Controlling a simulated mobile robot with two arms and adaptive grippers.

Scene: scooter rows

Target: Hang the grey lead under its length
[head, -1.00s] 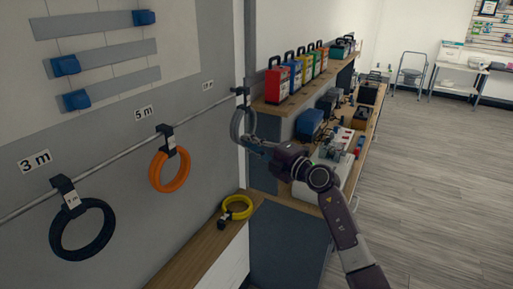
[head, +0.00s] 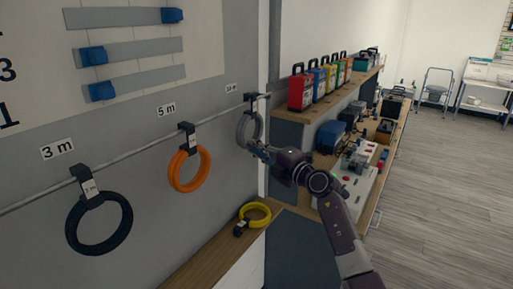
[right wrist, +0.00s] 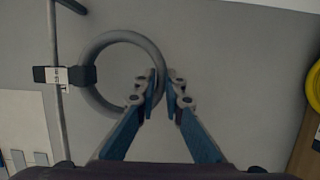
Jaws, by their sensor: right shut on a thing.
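The grey lead (head: 242,131) is a coiled ring with a black hanger (head: 252,98) at its top, near the right end of the wall rail (head: 140,152). Its hanger (right wrist: 78,75) overlaps the rail (right wrist: 57,120) in the right wrist view; I cannot tell whether it bears on the rail. A small length label (head: 231,88), too blurred to read surely, is on the wall just left of the hanger. My right gripper (head: 256,149) is shut on the ring's side away from the hanger; its fingers (right wrist: 163,88) pinch the coil. My left gripper is not in view.
An orange lead (head: 174,172) hangs under "5 m" and a black lead (head: 72,225) under "3 m". A yellow lead (head: 262,213) lies on the wooden ledge (head: 205,262) below. Shelves with coloured cases (head: 301,92) and a cluttered bench stand to the right.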

